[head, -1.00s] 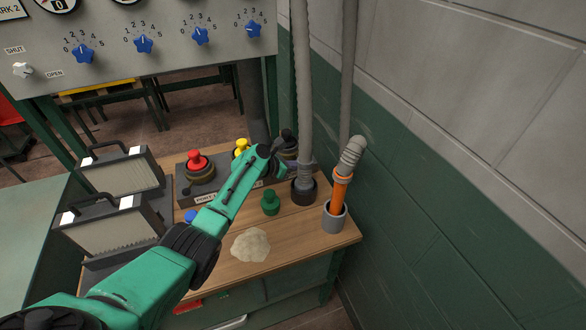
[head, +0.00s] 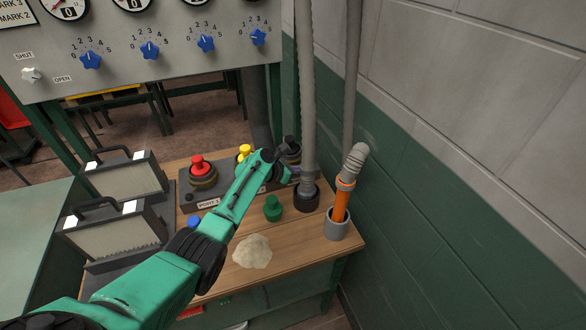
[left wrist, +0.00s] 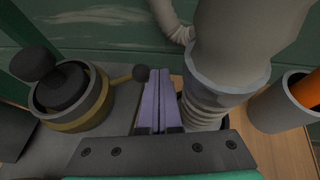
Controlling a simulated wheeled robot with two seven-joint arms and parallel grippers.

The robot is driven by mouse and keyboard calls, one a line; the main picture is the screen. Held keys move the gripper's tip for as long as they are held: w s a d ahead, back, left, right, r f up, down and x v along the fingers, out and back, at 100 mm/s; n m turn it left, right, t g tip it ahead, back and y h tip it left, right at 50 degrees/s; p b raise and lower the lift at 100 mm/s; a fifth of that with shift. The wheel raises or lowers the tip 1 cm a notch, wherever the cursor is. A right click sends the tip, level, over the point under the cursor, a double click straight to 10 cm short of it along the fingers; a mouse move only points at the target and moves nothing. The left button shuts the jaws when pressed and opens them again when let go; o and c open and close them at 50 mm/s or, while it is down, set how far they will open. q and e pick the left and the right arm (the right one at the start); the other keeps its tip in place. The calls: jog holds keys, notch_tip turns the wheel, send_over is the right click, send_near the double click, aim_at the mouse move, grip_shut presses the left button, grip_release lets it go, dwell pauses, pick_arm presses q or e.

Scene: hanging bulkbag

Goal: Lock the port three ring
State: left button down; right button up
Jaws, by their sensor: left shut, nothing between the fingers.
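Port three is the rightmost port on the grey block, partly hidden by my left arm in the head view (head: 291,150). In the left wrist view it carries a black plug (left wrist: 62,82) inside a brass-coloured ring (left wrist: 88,118). A lever with a dark ball knob (left wrist: 140,73) sticks out from the ring to the right. My left gripper (head: 293,173) is at the port's right side. Its purple fingers (left wrist: 158,78) are shut and empty, just right of the knob; I cannot tell whether they touch it. My right gripper is not in view.
A grey hose (left wrist: 208,95) stands close right of the fingers, in a dark socket (head: 307,198). An orange-handled tool (head: 341,203) stands in a grey cup near the wall. A green plug (head: 273,209) and a pale powder heap (head: 252,251) are on the wooden bench.

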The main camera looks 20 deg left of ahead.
pick_arm(q)
jog(key=p+v, duration=0.2)
jog(key=v, duration=1.1)
jog(key=shift+a+r, duration=0.2)
jog(key=shift+a, duration=0.05)
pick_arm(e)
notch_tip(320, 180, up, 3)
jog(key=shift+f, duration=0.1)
pick_arm(q)
jog(key=shift+s, duration=0.15)
